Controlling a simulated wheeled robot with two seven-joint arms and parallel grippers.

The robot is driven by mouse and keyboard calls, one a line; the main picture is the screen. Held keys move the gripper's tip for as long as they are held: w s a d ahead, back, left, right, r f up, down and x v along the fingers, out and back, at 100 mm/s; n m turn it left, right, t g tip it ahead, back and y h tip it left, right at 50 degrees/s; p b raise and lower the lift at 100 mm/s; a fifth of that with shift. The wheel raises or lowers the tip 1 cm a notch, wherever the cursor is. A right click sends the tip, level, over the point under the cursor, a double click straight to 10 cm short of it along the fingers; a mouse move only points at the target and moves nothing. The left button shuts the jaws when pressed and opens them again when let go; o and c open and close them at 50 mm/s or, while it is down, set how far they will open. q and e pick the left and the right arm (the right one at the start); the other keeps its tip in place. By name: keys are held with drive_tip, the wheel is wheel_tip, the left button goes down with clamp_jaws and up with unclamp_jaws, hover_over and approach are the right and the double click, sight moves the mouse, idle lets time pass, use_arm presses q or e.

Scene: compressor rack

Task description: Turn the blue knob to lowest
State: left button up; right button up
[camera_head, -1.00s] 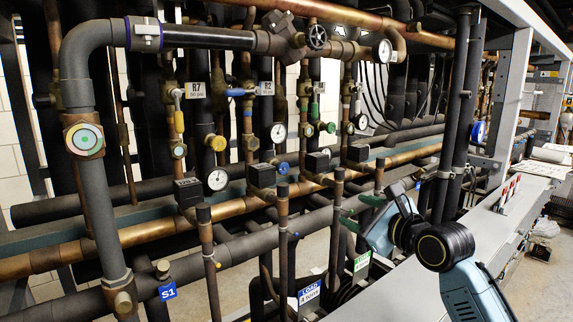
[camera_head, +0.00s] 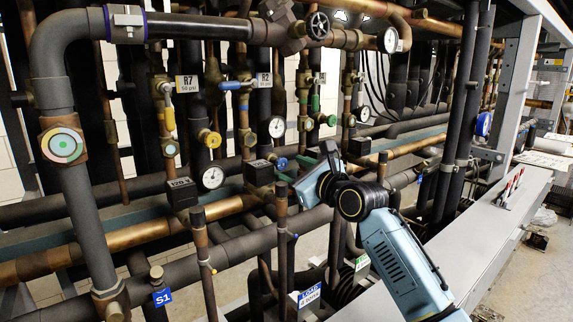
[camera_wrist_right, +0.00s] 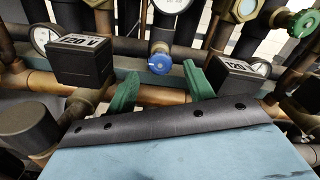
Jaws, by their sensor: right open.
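The blue knob (camera_head: 281,163) is a small round knob low on a vertical pipe, below a round gauge. In the right wrist view the blue knob (camera_wrist_right: 159,64) is near the top centre, just beyond and between the green fingertips. My right gripper (camera_head: 295,170) is open, its fingers reaching toward the knob from the right. In the wrist view the right gripper (camera_wrist_right: 160,88) has its fingers spread apart with nothing between them; it looks short of the knob. The knob's setting cannot be read. My left gripper is not in view.
A yellow knob (camera_head: 209,138) and a green knob (camera_head: 331,121) are nearby. Vertical capped pipes (camera_head: 282,230) stand in front of the rack.

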sight(283, 165)
drive_tip(key=shift+x, duration=1.5)
drive_tip(key=c, duration=1)
